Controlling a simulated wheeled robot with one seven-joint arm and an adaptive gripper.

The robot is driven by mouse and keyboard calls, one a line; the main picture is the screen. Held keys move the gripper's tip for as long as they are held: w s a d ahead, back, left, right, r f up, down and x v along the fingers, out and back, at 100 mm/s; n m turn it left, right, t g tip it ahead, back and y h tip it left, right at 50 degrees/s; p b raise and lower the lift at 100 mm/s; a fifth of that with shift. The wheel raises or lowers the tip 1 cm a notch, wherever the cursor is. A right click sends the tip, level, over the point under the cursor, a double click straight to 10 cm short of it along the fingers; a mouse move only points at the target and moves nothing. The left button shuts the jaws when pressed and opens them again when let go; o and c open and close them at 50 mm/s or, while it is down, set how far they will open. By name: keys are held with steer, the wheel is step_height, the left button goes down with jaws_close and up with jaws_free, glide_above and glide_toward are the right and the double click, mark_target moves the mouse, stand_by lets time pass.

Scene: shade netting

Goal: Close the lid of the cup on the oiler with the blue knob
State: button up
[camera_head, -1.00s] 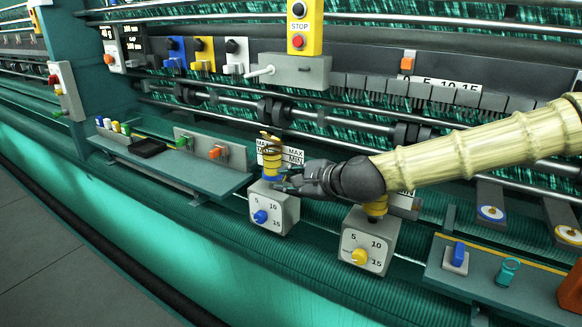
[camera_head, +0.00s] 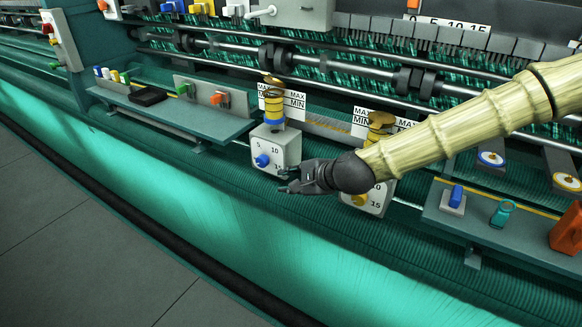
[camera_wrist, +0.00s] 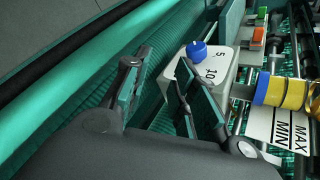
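The oiler with the blue knob has a white dial box (camera_head: 283,146) with a blue knob (camera_head: 262,160). Both also show in the wrist view, the box (camera_wrist: 222,62) and the knob (camera_wrist: 196,50). Its yellow cup (camera_head: 267,101) with a blue base stands on the box. A brownish lid (camera_head: 272,80) shows at the cup's top and looks raised, but its exact angle is too small to tell. My gripper (camera_head: 286,181) is at the box's lower right corner, below the cup. In the wrist view my gripper's fingers (camera_wrist: 158,66) are apart with nothing between them.
A second oiler with a yellow knob (camera_head: 361,199) stands to the right, partly behind my arm. MAX/MIN labels (camera_head: 294,101) are behind the cups. A shelf with switches (camera_head: 180,112) is at left, another shelf (camera_head: 485,230) at right. Space in front, over the green netting, is clear.

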steer(key=shift+n, duration=0.4)
steer(key=shift+s+d+f, duration=0.1)
steer(key=shift+s+f, duration=0.25)
steer(key=shift+f, duration=0.4)
steer(key=shift+s+f, duration=0.3)
steer(key=shift+f, duration=0.4)
steer(key=shift+s+d+f, duration=0.1)
steer(key=shift+s+f, duration=0.25)
steer(key=shift+f, duration=0.4)
